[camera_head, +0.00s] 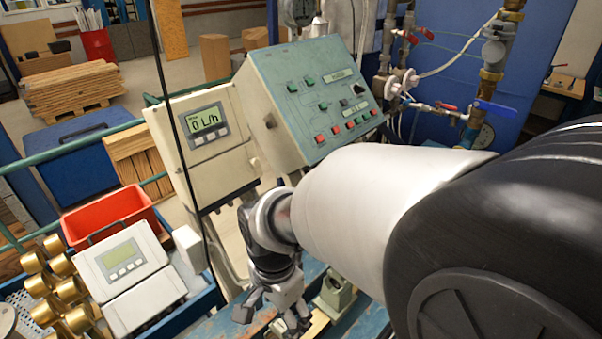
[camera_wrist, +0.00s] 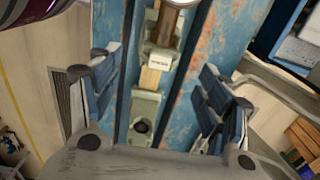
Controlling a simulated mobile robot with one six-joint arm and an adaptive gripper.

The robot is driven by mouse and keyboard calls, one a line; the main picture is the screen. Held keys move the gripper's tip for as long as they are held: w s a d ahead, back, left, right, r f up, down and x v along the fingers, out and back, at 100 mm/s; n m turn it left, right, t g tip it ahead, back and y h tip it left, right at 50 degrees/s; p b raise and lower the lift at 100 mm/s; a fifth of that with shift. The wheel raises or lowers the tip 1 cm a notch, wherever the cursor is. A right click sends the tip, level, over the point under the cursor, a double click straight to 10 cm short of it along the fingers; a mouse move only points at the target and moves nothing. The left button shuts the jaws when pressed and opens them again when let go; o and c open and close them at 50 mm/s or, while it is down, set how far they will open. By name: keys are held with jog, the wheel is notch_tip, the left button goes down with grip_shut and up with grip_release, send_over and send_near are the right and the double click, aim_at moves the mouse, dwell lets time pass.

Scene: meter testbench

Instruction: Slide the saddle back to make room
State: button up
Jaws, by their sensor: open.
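My gripper (camera_head: 269,312) hangs low over the blue bench, pointing down. In the wrist view its two fingers (camera_wrist: 156,68) are spread wide, with nothing held between them. A grey-green saddle (camera_wrist: 144,108) with a dark round hole sits on the blue bench rails, between and below the fingers, apart from them. Beyond it are a short tan piece (camera_wrist: 151,79) and a second grey-green block with a white label (camera_wrist: 160,61). A grey-green block also shows right of the gripper in the head view (camera_head: 336,291); I cannot tell which of the two it is.
A brassy pipe end (camera_wrist: 175,14) lies along the bench line beyond the labelled block. At left in the head view are brass fittings (camera_head: 64,290), a grey meter box (camera_head: 128,258) and a red bin (camera_head: 108,214). A green control panel (camera_head: 310,98) stands behind the gripper.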

notch_tip(320, 180, down, 13)
jog(key=b, duration=0.4)
jog(key=shift+f, duration=0.2)
jog(key=shift+c, duration=0.2)
grip_shut()
dwell(0.6)
jog(key=shift+s+a, duration=0.15)
jog(key=shift+s, duration=0.05)
jog(key=shift+s+a, duration=0.4)
jog(key=shift+s, duration=0.1)
grip_release()
jog(key=shift+w+d, duration=0.1)
jog(key=shift+w, duration=0.05)
